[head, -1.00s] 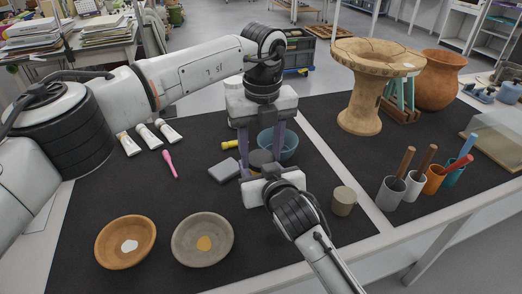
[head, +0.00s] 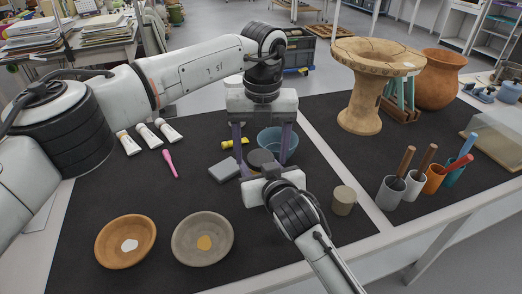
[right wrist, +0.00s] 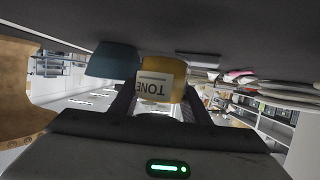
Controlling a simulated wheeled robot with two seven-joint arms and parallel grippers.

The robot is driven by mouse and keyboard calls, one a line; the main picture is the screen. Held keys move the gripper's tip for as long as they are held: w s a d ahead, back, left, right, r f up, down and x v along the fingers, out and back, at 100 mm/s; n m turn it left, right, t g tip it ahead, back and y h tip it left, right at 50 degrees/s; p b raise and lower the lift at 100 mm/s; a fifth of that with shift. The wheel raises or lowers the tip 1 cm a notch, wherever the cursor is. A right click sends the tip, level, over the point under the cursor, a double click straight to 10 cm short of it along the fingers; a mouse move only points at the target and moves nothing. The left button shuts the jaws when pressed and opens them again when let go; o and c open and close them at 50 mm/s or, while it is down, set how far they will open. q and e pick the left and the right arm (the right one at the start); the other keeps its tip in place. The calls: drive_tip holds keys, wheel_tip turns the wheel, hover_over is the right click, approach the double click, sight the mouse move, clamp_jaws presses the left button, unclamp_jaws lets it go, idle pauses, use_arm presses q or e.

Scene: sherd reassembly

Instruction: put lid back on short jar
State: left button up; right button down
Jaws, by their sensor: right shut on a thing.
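The short jar (right wrist: 178,66) is ochre with a pale label. In the right wrist view, which is upside down, it stands between the fingers of my right gripper (right wrist: 160,96), shut on it. In the head view my right gripper (head: 268,178) hides most of the jar. A dark round disc (head: 261,158), apparently the lid, shows at the jar's top. I cannot tell whether it is fully seated. My left gripper (head: 262,160) points down from above, its purple fingers spread with a gap on either side of the disc.
A blue bowl (head: 277,141) is close behind the jar. A grey block (head: 224,170) and a yellow tool (head: 236,142) lie to the left. A beige cylinder (head: 343,201) stands to the right. Two shallow dishes (head: 125,243) (head: 203,239) are at the front left.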

use_arm(q)
drive_tip(key=shift+s+r, duration=0.15)
drive_tip(key=shift+r, duration=2.1)
use_arm(e)
drive_tip(key=shift+r, duration=0.1)
use_arm(q)
drive_tip(key=shift+c, duration=0.3)
drive_tip(key=r+n, duration=0.1)
drive_tip(key=n, duration=0.2)
drive_tip(key=shift+d+r, duration=0.1)
drive_tip(key=shift+r, duration=0.3)
wheel_tip(320, 180, up, 2)
drive_tip(key=n, duration=0.5)
drive_tip(key=shift+f, duration=4.05)
